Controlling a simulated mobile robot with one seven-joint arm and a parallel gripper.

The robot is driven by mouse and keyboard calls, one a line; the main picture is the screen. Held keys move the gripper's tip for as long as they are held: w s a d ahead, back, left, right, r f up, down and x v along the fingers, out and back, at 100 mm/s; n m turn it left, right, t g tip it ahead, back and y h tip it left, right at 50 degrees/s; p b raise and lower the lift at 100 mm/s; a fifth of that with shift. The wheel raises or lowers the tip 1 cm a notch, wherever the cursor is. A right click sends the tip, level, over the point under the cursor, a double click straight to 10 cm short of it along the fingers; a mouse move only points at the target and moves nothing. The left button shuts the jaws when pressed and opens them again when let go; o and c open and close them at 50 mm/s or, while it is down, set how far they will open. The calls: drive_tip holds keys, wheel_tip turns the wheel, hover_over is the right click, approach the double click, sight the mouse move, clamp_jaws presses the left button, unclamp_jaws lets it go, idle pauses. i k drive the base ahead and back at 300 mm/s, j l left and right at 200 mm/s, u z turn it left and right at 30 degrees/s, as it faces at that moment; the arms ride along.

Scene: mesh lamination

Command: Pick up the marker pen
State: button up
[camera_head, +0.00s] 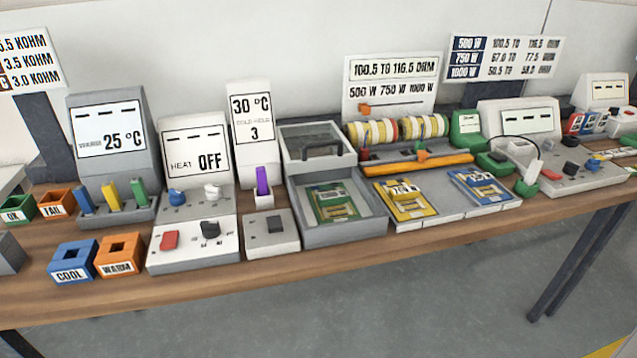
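I cannot tell for sure which thing is the marker pen. A slim yellow and white item (609,154), pen-like, lies at the far right end of the table, small and hard to make out. A purple stick (262,181) stands upright in a small white holder in front of the display reading 30 °C. A white stick with a green base (530,176) stands tilted near the right end. My gripper is not in view.
The wooden table (330,262) is crowded with panels and displays. A grey box (343,228) with a raised clear lid holds a green board. Blue and orange bins (72,262) (119,255) stand at the front left. A bare strip runs along the front edge.

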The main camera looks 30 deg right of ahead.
sight(261, 174)
drive_tip(key=i+l, duration=0.3)
drive_tip(key=l, duration=0.15)
drive_tip(key=i+l+u, duration=0.1)
drive_tip(key=i+l, duration=0.25)
drive_tip(key=l, duration=0.15)
drive_tip(key=i+l, duration=0.3)
drive_tip(key=l, duration=0.15)
